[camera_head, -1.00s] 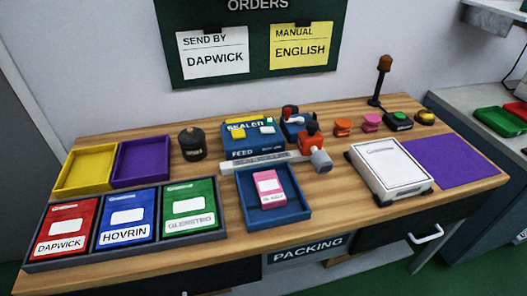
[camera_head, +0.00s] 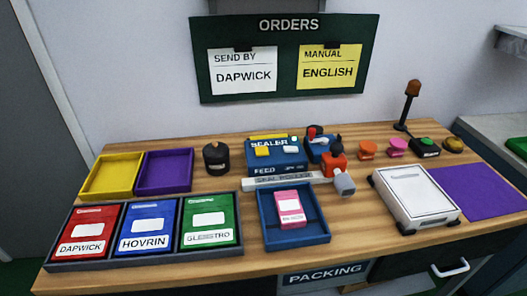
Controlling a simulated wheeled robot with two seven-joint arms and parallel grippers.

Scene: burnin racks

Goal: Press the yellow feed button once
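The blue sealer machine (camera_head: 277,160) stands at the back middle of the wooden table, marked SEALER, with FEED on its front. A yellow button (camera_head: 262,151) sits on its top face at the left, above the FEED marking. A white button or label (camera_head: 291,149) is to its right, and a small green light (camera_head: 294,139) glows behind. Whether the yellow button is pressed cannot be told. Neither of my grippers is in view.
A blue tray (camera_head: 266,233) holding a pink packet (camera_head: 291,208) stands before the sealer. An orange-and-grey tool (camera_head: 337,171) is at its right, a dark round pot (camera_head: 216,158) at its left. A white scale (camera_head: 413,197) stands farther right. Bare wood lies between pot and sealer.

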